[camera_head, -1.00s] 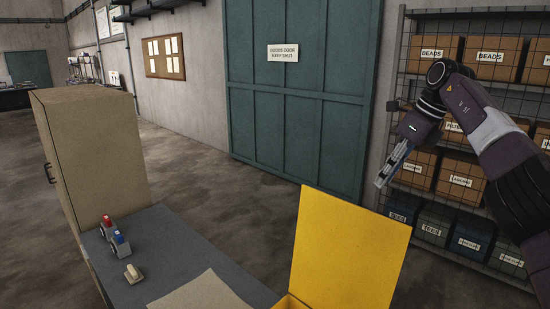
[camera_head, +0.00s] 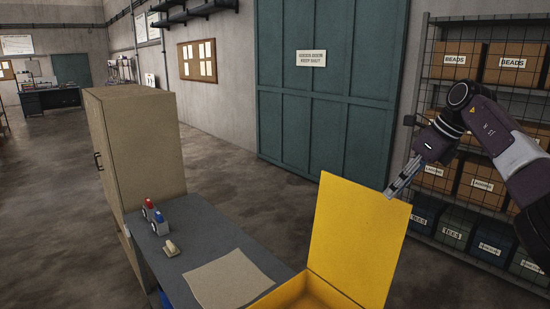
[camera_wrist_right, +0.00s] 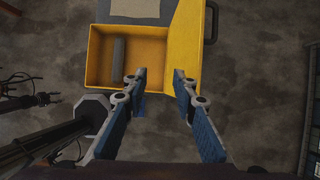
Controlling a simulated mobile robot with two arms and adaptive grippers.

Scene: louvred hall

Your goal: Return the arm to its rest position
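My right arm comes in from the right in the head view. My right gripper (camera_head: 404,178) is raised beside the upper right edge of the yellow box's lid, in front of the shelf. My left gripper is not in the head view. A dark arm and a small claw-like end at the left of the right wrist view are too dim to judge.
A yellow box (camera_wrist_right: 98,60) with its lid (camera_head: 350,245) up holds a grey bar (camera_wrist_right: 118,62). A grey table (camera_head: 205,240) bears a brown sheet (camera_head: 230,280), a cream object (camera_head: 171,248) and red- and blue-topped items (camera_head: 157,217). A cabinet (camera_head: 140,150) and crate shelf (camera_head: 485,150) stand around.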

